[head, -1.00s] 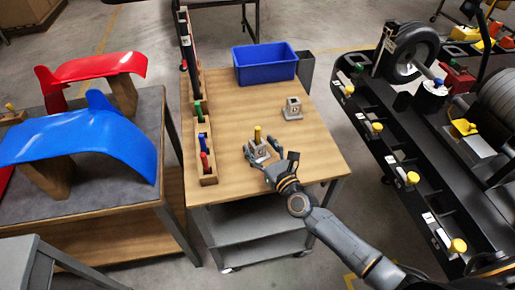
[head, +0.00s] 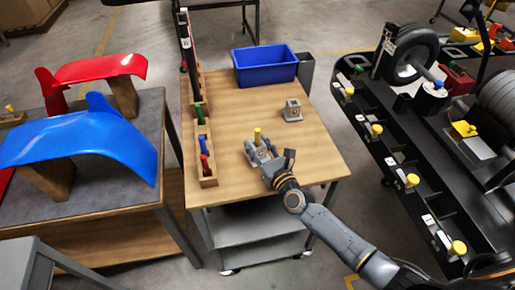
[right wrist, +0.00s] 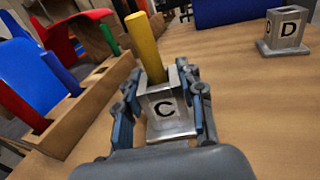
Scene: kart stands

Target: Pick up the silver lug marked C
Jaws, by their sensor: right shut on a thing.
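The silver lug marked C (right wrist: 170,112) is a small metal block on a flared base, with a yellow peg (right wrist: 146,48) standing up at it. My right gripper (right wrist: 165,110) is shut on this lug, one finger on each side, in the right wrist view. In the head view the right gripper (head: 262,156) is at the lug over the wooden table (head: 240,105), with the yellow peg (head: 257,135) showing above. Whether the lug's base touches the table is not clear. My left gripper is not in view.
A second silver lug marked D (right wrist: 284,30) stands farther back on the table; it also shows in the head view (head: 292,110). A wooden rack (head: 208,181) with coloured handles lines the left edge. A blue bin (head: 265,66) stands at the back.

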